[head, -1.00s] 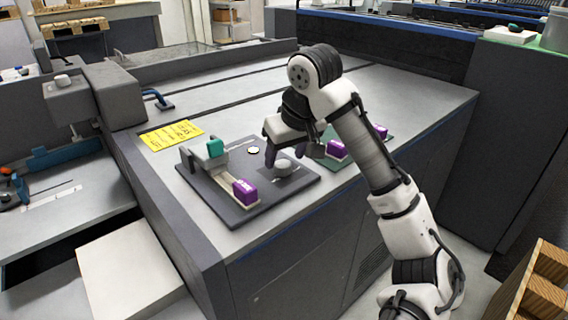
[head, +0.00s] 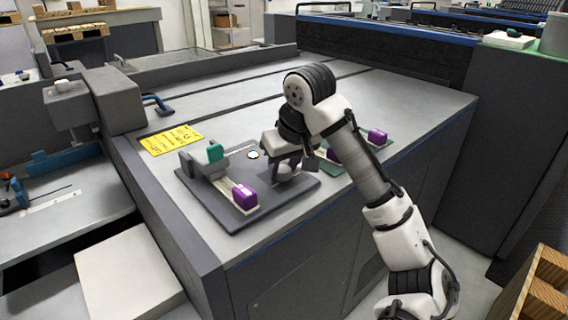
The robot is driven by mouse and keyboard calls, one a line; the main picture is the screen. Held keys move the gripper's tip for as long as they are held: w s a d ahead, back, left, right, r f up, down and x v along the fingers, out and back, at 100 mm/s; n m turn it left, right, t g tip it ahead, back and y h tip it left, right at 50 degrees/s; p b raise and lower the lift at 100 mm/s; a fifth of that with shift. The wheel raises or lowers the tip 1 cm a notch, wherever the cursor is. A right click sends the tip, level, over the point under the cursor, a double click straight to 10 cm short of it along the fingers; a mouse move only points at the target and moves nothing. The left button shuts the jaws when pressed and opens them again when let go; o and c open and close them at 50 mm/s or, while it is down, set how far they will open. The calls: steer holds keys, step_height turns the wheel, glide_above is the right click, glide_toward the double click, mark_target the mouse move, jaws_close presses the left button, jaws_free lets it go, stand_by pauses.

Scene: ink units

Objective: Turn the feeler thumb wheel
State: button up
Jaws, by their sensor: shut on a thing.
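The feeler thumb wheel, a small light-grey knob (head: 283,167), sits at the right part of a dark plate (head: 237,216) on the grey machine top. My gripper (head: 284,163) is lowered over the knob and shut on it. The fingers and wrist hide most of the knob, so its turned angle cannot be told.
A yellow note (head: 171,139) lies behind the plate, and a small pale disc (head: 252,155) is near my gripper.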

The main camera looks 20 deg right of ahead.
steer(key=m+p, duration=0.1)
steer(key=m+h+p, duration=0.1)
steer(key=p, duration=0.1)
steer(key=shift+a+r+p, duration=0.1)
steer(key=shift+r+p, duration=0.2)
steer(key=shift+r, duration=0.1)
steer(key=shift+f+m+p, duration=0.15)
steer(key=shift+m+p, duration=0.65)
steer(key=shift+f+m+h, duration=0.2)
steer(key=shift+m+h, duration=0.1)
steer(key=o, duration=1)
steer(key=p+v, duration=0.2)
steer(key=v, duration=1.2)
steer(key=shift+f, duration=0.1)
